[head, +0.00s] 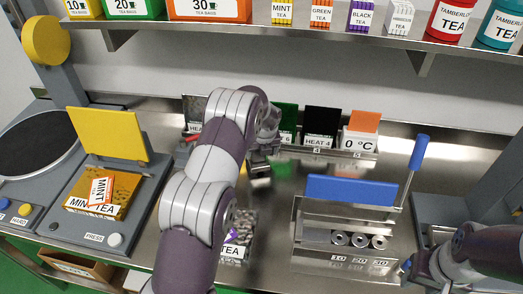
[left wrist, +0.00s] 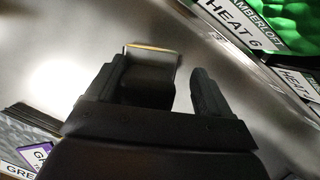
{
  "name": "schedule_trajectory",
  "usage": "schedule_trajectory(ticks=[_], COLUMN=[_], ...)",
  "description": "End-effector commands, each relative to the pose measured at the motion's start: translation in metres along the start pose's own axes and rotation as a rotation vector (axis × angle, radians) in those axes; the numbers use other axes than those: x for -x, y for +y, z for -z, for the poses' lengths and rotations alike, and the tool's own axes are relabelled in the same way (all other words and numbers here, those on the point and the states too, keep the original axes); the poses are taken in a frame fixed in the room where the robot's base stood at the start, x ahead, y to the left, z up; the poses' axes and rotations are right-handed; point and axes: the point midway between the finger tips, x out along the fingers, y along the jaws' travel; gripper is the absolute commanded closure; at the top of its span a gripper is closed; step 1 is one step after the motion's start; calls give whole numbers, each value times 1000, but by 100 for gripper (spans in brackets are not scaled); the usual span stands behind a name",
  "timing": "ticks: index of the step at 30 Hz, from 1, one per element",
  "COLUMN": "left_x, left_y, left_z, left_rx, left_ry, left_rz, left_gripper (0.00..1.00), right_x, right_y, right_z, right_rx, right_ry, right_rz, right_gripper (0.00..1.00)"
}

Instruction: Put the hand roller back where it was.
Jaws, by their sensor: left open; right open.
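My left gripper (head: 264,152) is over the back middle of the steel counter, in front of the row of label holders. In the left wrist view its fingers (left wrist: 162,72) are apart. A dark block with a thin tan-and-grey end (left wrist: 152,48) shows between them, close to the left finger. It may be the hand roller, but I cannot tell for sure, nor whether it touches the fingers. In the head view my left forearm and hand hide most of that spot. My right gripper (head: 418,264) is open at the lower right, partly cut off.
A sealing frame with a blue panel (head: 350,190) and blue lever (head: 419,152) stands right of centre, with several metal rolls in front. A yellow press (head: 108,135) stands at left. A HEAT 4 label holder (head: 320,127) is at the back. A shelf (head: 400,40) hangs above.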

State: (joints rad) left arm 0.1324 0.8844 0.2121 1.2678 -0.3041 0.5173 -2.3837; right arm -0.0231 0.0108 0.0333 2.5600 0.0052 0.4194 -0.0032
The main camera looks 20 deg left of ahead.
Motion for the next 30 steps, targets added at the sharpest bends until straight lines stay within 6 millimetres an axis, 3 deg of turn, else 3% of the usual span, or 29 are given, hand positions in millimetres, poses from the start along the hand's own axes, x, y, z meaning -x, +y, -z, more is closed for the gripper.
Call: schedule_trajectory(ticks=[1, 8, 21, 30], left_x=[-10, 3, 97, 129], left_y=[4, 4, 1, 1], left_z=[12, 8, 1, 4], left_rx=[0, 1, 0, 42], left_ry=[29, 28, 13, 17], left_rz=[-14, -13, -7, -4], left_gripper=[19, 19, 19, 19], right_x=[-2, 1, -11, -13], right_y=[0, 0, 0, 0], right_z=[0, 0, -1, -2], right_rx=[0, 0, 0, 0], right_ry=[0, 0, 0, 0], right_rz=[0, 0, 0, 0], right_gripper=[57, 57, 57, 57])
